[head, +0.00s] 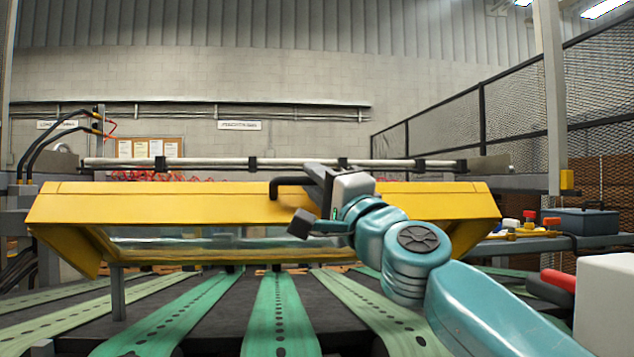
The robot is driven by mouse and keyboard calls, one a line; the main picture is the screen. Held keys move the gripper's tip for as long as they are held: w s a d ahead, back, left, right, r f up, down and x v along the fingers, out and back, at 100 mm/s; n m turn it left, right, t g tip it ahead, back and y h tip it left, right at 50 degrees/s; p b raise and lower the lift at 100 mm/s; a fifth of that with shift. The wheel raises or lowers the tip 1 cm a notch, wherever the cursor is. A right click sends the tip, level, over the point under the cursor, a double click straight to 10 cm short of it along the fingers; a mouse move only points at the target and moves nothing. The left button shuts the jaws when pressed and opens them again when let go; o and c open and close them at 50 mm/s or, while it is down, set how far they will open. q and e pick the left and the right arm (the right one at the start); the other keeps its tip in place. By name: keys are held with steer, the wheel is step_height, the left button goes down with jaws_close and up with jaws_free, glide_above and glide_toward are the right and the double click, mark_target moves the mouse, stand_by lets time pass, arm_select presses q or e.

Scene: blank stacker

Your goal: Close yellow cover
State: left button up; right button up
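The yellow cover (180,206) spans the middle of the head view, a long hood with slanted ends and a clear panel (200,238) under its front edge. Its underside faces me and there is a gap between it and the belts below. A black bar handle (284,182) sticks out of its front near the middle. My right gripper (308,197) is at the handle, its dark fingers spread apart. The right part of the handle is hidden behind the gripper, and I cannot tell whether the fingers touch it. My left gripper is not in view.
Green perforated belts (279,315) run under the cover towards me. A metal rail (220,163) runs behind it. At the right stand a blue-grey box (587,221), red-topped parts and a red handle (558,280). Black cables (50,135) hang at the left; a mesh fence stands at the right.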

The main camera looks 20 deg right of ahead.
steer(key=shift+o, duration=1.4)
steer(key=shift+d, duration=0.1)
steer(key=shift+s+f+b, duration=0.25)
steer(key=shift+b, duration=0.05)
steer(key=b+v, duration=0.4)
steer(key=v, duration=1.1)
steer(key=shift+s+b, duration=0.35)
steer(key=shift+c, duration=0.3)
